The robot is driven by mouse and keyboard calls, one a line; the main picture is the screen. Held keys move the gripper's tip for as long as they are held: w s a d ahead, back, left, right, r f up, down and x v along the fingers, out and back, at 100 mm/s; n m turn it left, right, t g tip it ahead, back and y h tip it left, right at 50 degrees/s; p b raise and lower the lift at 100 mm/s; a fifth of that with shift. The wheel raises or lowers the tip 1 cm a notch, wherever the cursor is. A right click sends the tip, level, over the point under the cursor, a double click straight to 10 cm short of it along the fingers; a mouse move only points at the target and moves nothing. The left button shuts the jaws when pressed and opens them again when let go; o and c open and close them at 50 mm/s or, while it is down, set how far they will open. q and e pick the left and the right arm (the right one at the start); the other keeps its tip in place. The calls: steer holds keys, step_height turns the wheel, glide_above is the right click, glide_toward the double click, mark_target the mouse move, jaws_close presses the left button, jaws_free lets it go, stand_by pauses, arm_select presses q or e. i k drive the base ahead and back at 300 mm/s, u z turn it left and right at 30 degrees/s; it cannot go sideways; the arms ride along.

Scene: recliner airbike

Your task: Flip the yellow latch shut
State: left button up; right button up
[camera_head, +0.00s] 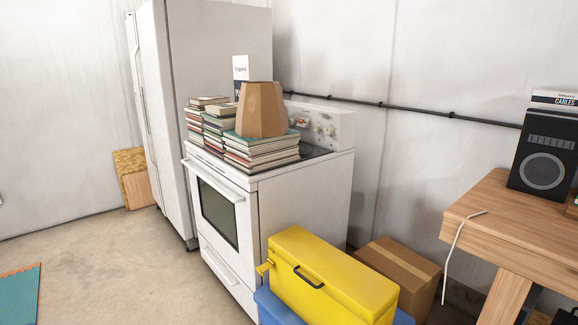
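A yellow box (335,277) with a black handle (308,278) on its near face stands at the lower middle, on top of a blue box (270,307). Neither of my grippers shows in the head view.
A white stove (300,203) with stacked books (262,150) stands right behind the yellow box. A cardboard box (400,262) is to its right, and a wooden table (510,222) with a black speaker (545,160) is further right. The floor at left is mostly clear.

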mark_target(264, 267)
steer(key=u, duration=2.15)
steer(key=i, duration=0.9)
